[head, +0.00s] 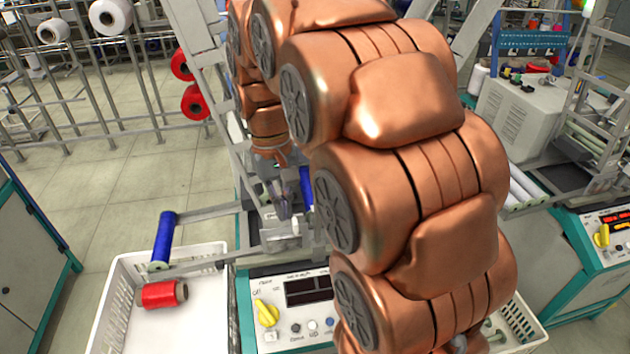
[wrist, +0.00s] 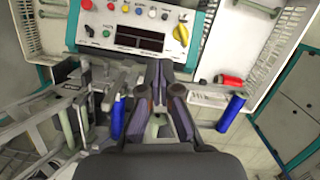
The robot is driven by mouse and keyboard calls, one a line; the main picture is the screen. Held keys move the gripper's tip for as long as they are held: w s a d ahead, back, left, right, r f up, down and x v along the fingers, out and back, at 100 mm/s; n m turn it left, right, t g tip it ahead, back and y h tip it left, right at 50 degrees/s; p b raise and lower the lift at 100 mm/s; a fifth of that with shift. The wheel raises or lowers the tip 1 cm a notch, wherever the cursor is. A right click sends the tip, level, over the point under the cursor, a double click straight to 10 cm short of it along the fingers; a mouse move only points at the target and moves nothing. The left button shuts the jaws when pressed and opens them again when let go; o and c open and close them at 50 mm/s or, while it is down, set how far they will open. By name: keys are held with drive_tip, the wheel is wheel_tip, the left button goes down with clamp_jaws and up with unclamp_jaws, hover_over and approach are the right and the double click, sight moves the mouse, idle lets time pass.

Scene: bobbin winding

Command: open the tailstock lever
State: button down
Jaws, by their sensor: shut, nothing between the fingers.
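My gripper (head: 284,208) points down over the winding machine's grey metal fittings, behind my copper arm. In the wrist view its two dark fingers (wrist: 160,70) are together and empty, above the fittings below the control panel. A grey metal block (head: 281,232) lies just below the fingertips in the head view. A short blue cylinder (head: 306,187) stands right beside the gripper; in the wrist view it is left of the fingers (wrist: 118,118). I cannot tell for certain which part is the tailstock lever; the fingers and my arm hide some of the fittings.
A blue roller (head: 165,237) sits between two grey bars at left. A white crate (head: 112,300) holds a red spool (head: 162,294). The control panel (head: 262,283) with a yellow knob (head: 266,313) is in front. Another white crate (head: 522,320) stands at right.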

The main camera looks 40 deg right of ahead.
drive_tip(key=w+d+f+m+y+p, duration=0.1)
drive_tip(key=w+d+f+m+p, duration=0.1)
drive_tip(key=w+d, duration=1.6)
drive_tip(key=shift+w+d+m+p, duration=0.3)
drive_tip(key=shift+d+p, duration=0.4)
drive_tip(key=shift+d, duration=0.3)
drive_tip(key=shift+f, duration=0.15)
drive_tip(key=shift+s+p+x, duration=0.15)
drive_tip(key=shift+p+x, duration=0.15)
drive_tip(key=shift+x, duration=2.1)
drive_tip(key=shift+s+p+x, duration=0.15)
drive_tip(key=shift+p+x, duration=0.1)
drive_tip(key=shift+x, duration=2.2)
drive_tip(key=shift+s+a+p, duration=0.45)
drive_tip(key=shift+s, duration=0.45)
drive_tip(key=shift+s+a+p, duration=0.45)
drive_tip(key=shift+s+a, duration=0.05)
drive_tip(key=shift+s, duration=0.4)
drive_tip(key=shift+s+b, duration=0.15)
drive_tip(key=shift+b, duration=0.3)
